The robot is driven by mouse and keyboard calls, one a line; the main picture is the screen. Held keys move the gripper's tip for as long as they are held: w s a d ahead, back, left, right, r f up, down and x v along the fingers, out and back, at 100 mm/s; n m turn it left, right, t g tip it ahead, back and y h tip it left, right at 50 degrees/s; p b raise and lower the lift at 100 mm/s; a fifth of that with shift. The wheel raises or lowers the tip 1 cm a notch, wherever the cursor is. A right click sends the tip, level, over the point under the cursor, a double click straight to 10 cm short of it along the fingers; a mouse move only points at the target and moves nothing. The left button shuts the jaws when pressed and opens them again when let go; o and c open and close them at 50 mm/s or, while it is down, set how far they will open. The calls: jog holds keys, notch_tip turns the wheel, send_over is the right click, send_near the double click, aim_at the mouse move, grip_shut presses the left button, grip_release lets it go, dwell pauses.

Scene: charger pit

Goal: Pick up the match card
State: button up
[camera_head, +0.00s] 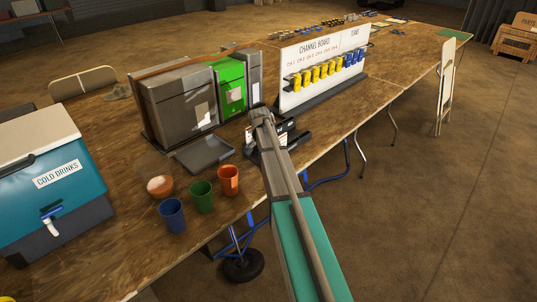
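My arm reaches forward over the right edge of the long wooden table (115,155). My gripper is at the far end of the arm, hidden behind or merged with dark parts there, so I cannot make out its fingers. Small white card-like pieces (249,134) show beside the arm's end, among dark objects on the table. I cannot tell whether one of them is the match card. Pale sheets also lie at the far end of the table, too small to read.
A cold drinks cooler (84,207), blue cup (172,216), green cup (202,198), orange cup (228,180) and grey tray (205,153) stand near the arm. Grey and green boxes (230,88) and the channel board (318,56) stand beyond. Open floor lies to the right.

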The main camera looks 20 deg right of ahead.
grip_shut()
dwell(0.3)
jog(key=shift+r, duration=0.15)
notch_tip(320, 180, up, 2)
jog(key=p, duration=0.2)
jog(key=shift+r+p, duration=0.25)
jog(key=shift+p, duration=0.15)
jog(key=s+a+r+p, duration=0.3)
jog(key=s+r+p, duration=0.7)
jog(key=s, duration=0.3)
jog(key=shift+s+a, duration=0.15)
jog(key=shift+s, duration=0.2)
jog(key=shift+s+r, duration=0.1)
